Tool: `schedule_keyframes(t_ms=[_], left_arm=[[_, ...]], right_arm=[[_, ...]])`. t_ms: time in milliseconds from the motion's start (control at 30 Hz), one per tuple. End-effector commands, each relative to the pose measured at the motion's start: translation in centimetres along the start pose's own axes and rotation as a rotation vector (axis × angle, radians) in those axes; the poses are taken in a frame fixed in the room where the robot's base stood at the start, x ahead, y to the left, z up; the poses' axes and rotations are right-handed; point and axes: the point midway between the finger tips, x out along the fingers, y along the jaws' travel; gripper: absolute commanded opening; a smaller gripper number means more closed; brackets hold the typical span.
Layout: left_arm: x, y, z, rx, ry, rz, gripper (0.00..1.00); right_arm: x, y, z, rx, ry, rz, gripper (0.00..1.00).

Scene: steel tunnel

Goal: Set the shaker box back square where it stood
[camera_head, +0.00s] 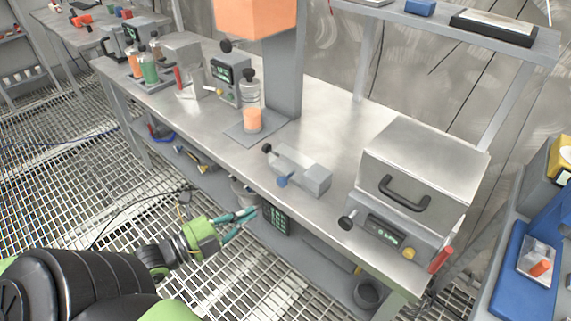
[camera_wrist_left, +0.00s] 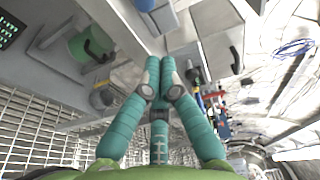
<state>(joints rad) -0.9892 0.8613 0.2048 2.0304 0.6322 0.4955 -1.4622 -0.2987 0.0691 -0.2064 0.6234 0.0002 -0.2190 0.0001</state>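The likely shaker box is the steel box (camera_head: 424,170) with a black handle, a front display and a black knob, at the right end of the steel bench (camera_head: 330,120) in the head view. I cannot be sure it is the one named. It looks turned slightly against the bench edge. My left gripper (camera_head: 254,215) is in front of the bench's front edge, low and left of that box and apart from it. In the wrist view its teal fingers (camera_wrist_left: 160,66) meet at the tips with nothing seen between them. My right gripper is not in view.
A grey clamp-like device (camera_head: 298,170) lies mid-bench, left of the box. A column with an orange block (camera_head: 254,16) stands behind. Bottles (camera_head: 149,68) and meters crowd the left end. A lower shelf runs beneath. A blue tray (camera_head: 522,282) is at the right.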

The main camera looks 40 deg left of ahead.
Motion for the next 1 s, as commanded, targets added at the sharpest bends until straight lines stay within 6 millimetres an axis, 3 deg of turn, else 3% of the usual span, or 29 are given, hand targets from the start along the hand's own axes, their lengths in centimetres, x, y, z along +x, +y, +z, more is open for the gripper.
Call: schedule_keyframes(t_ms=[100,267,500,833,1000], left_arm=[[0.5,-1.3,-0.9,0.022,0.025,-0.029,0.0],[2.0,-1.5,-0.9,0.026,0.025,-0.035,0.0],[5.8,-1.6,-0.9,0.026,0.025,-0.035,0.0],[10.7,-1.8,-1.1,0.026,0.024,-0.034,0.0],[12.3,-1.6,0.8,0.029,0.026,-0.029,0.0]], right_arm=[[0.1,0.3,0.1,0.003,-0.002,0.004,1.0],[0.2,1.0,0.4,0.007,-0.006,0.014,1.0],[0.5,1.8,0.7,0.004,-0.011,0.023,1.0],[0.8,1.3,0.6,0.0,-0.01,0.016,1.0],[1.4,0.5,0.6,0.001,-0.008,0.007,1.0]])
